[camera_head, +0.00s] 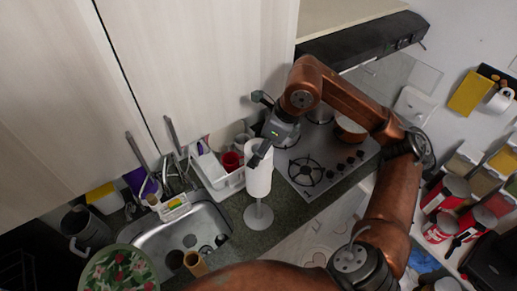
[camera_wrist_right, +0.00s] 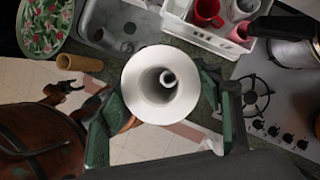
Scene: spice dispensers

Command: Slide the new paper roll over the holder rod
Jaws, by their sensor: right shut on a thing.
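The white paper roll (camera_head: 258,178) is upright above the round grey base of the holder (camera_head: 258,217). A short length of rod shows between the roll's lower end and the base. My right gripper (camera_head: 262,150) is shut on the upper part of the roll. In the right wrist view, its green fingers press both sides of the roll (camera_wrist_right: 145,98). The light tip of the holder rod (camera_wrist_right: 168,78) shows inside the roll's core, off centre. A dark claw-like part (camera_wrist_right: 66,88) beside a copper arm may be my left gripper; its state is unclear.
A brown cardboard tube (camera_head: 195,263) stands by the sink (camera_head: 150,245). A white dish rack (camera_head: 222,184) with cups is just left of the roll. The stove (camera_head: 325,172) is to the right. Dark counter surrounds the holder base.

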